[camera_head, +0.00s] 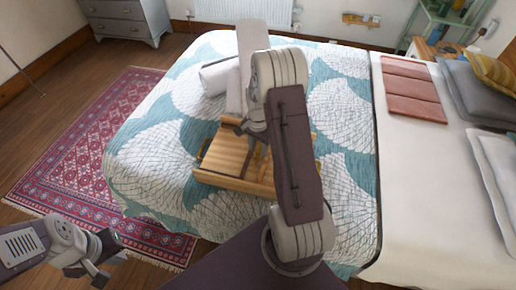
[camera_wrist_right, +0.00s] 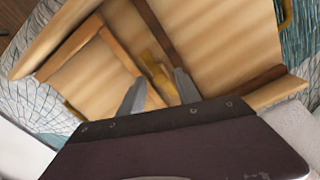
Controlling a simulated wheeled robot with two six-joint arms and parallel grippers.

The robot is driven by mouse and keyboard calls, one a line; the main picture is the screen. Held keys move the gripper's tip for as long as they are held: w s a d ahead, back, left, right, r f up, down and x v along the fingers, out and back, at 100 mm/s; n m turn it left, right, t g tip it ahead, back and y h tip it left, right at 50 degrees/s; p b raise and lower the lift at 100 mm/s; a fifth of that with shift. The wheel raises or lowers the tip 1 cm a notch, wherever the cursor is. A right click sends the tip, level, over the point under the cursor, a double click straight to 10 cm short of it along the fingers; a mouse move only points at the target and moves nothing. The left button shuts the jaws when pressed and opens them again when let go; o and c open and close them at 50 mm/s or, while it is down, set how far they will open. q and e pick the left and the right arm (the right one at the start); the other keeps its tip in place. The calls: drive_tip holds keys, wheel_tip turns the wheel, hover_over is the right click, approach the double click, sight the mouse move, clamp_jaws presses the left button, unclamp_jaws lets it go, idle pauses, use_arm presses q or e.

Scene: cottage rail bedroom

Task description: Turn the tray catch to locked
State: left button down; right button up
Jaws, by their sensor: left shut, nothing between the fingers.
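The wooden tray (camera_head: 215,178) lies on the bed, partly hidden by my right arm. Its slatted surface (camera_wrist_right: 215,35) fills much of the right wrist view, with darker strips across it. A small yellow-brown piece that looks like the catch (camera_wrist_right: 154,68) sits near its middle; its setting cannot be read. My right gripper (camera_head: 252,140) is above the tray. In the wrist view its two fingers (camera_wrist_right: 160,80) are apart, pointing at the tray around the catch; I cannot tell whether they touch it. My left gripper (camera_head: 100,277) is shut and empty, low at the left, away from the tray.
The bed has a teal and white patterned quilt (camera_head: 160,135). A rolled white item (camera_head: 218,77) lies beyond the tray. A red rug (camera_head: 90,150) covers the floor at left; a grey dresser (camera_head: 127,18) stands behind.

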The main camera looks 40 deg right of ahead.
clamp_jaws()
drive_tip(key=shift+r+n, duration=0.1)
drive_tip(key=shift+n, duration=0.2)
drive_tip(key=n+p, duration=0.2)
drive_tip(key=shift+n, duration=0.4)
drive_tip(key=n+p, duration=0.2)
drive_tip(key=n, duration=0.3)
drive_tip(key=n+p, duration=0.2)
drive_tip(key=n, duration=0.2)
drive_tip(key=shift+n, duration=0.4)
drive_tip(key=n+p, duration=0.1)
drive_tip(key=n, duration=0.3)
drive_tip(key=shift+n, duration=0.3)
